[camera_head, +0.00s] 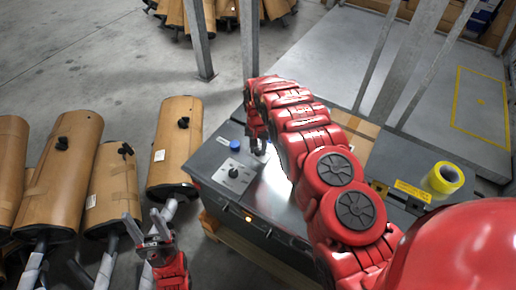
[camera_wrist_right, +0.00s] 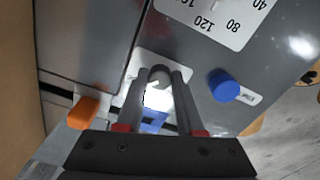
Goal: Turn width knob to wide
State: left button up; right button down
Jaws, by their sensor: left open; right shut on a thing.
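My right gripper (camera_wrist_right: 165,78) is shut on a small grey knob (camera_wrist_right: 160,73) on the machine's grey top panel. A white plate lies around this knob, and a blue part (camera_wrist_right: 153,122) shows between the fingers. In the head view the right gripper (camera_head: 258,150) points down at the panel, and my arm hides much of what is under it. I cannot read any width marking by the held knob. My left gripper (camera_head: 150,228) is open and empty, apart from the machine at its left front.
A blue knob (camera_wrist_right: 223,87) stands right of the held knob, and an orange part (camera_wrist_right: 83,112) is at left. A numbered dial plate (camera_wrist_right: 220,17) lies beyond. Yellow tape (camera_head: 445,178) sits on the machine's right. Cardboard-wrapped mufflers (camera_head: 66,170) stand at left.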

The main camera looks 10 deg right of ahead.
jog(key=c, duration=0.5)
grip_release()
jog(key=shift+r, duration=0.1)
jog(key=shift+w+r, duration=0.1)
jog(key=shift+r, duration=0.5)
notch_tip(320, 180, up, 7)
jog(key=shift+f, duration=0.2)
notch_tip(320, 180, up, 10)
jog(key=f+p, duration=0.1)
jog(key=p, duration=0.7)
send_over(258, 150)
jog(key=shift+r, duration=0.2)
jog(key=shift+f, duration=0.1)
